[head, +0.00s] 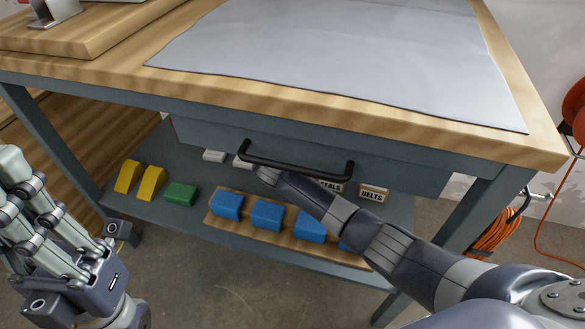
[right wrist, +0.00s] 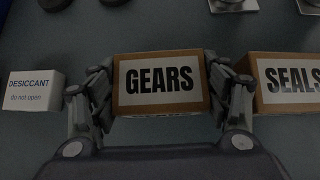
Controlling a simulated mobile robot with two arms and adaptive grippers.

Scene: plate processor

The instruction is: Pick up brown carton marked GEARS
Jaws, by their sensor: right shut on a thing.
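The brown carton marked GEARS (right wrist: 160,84) has a white label with black letters, in the middle of the right wrist view. My right gripper (right wrist: 160,95) is shut on it, with one finger against each side. In the head view my right arm reaches under the drawer, which hides the gripper and this carton. My left gripper (head: 20,195) is at the left edge of the head view, away from the cartons; its finger gap is unclear.
A SEALS carton (right wrist: 286,84) is close on the right, a white DESICCANT box (right wrist: 35,92) on the left. The drawer handle (head: 300,172) and tabletop (head: 340,50) are above.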

